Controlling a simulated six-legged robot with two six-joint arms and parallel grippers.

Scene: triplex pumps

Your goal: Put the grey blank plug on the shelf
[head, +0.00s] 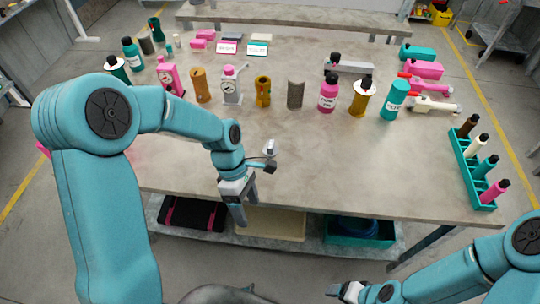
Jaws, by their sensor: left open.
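A small light-grey piece (270,147) shows at the table's front, just behind and right of my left gripper. It may be the grey blank plug, but it is too small to be sure, and it may touch the dark part beside my wrist. My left gripper (236,214) is open, pointing down at the table's front edge, with nothing seen between its fingers. A lower shelf (312,248) runs under the table. My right gripper (336,290) is low at the bottom edge, apart from the table; its jaws are unclear.
The table (350,170) is clear at its middle front. Bottles, gauges and cylinders stand in a row behind. A teal rack (466,172) with several bottles stands at right. The lower shelf holds a black tray (197,214), a beige tray (268,223) and a teal bin (374,241).

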